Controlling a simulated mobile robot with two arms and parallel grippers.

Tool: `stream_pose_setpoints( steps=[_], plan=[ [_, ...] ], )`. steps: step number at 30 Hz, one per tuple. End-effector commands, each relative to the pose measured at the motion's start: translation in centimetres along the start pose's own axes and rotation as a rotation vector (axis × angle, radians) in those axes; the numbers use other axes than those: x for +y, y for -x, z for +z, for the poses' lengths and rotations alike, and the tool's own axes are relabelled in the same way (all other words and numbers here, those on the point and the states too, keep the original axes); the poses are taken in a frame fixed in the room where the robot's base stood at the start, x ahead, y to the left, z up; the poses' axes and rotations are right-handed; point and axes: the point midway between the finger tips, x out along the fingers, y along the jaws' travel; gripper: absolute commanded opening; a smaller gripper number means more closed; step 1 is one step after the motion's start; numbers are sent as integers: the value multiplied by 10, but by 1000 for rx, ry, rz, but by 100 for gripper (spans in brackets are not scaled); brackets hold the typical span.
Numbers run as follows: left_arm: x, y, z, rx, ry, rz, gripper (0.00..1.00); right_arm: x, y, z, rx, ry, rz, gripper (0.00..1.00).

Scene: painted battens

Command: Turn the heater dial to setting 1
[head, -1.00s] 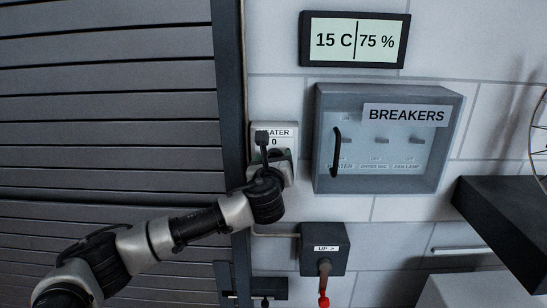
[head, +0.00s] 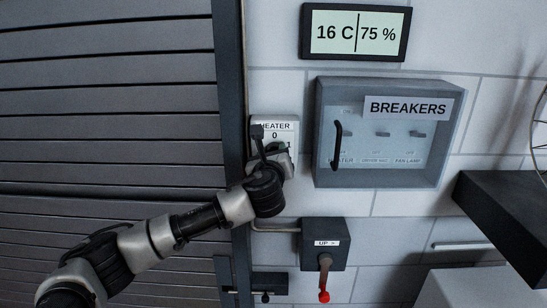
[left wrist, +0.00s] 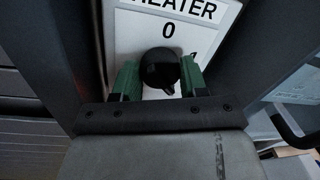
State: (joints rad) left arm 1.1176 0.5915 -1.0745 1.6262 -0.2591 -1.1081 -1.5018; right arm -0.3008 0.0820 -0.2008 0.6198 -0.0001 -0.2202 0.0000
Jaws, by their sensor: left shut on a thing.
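The heater panel (head: 284,126) is a white plate on the wall, marked HEATER with a 0 at the top and a 1 to the right below it. It also shows in the left wrist view (left wrist: 133,28). The round black dial (left wrist: 159,68) sits below the 0, between the green-padded fingers of my left gripper (left wrist: 158,82). The gripper is shut on the dial. Which number the dial points to I cannot tell. In the head view my left gripper (head: 272,158) covers the dial and the lower panel. My right gripper is out of view.
A display (head: 354,33) reads 16 C and 75 %. A closed breaker box (head: 455,140) with a clear front and black handle is right of the panel. A switch box (head: 312,255) with a red-tipped lever is below. A slatted shutter (head: 110,100) stands left.

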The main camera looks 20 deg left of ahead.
Motion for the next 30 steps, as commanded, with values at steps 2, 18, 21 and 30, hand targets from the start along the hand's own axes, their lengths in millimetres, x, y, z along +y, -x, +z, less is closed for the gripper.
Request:
stream_pose_setpoints(
  steps=[2, 18, 21, 30],
  plan=[
    [0, 0, -5, -1, 53, -2, 19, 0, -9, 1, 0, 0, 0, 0],
    [2, 0, -8, -40, 550, -12, 19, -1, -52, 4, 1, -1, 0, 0],
    [2, 0, -7, -48, 645, -13, 19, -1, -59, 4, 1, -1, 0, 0],
    [2, 0, -7, -68, 896, -17, 19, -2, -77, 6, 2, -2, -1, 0]
  ],
)
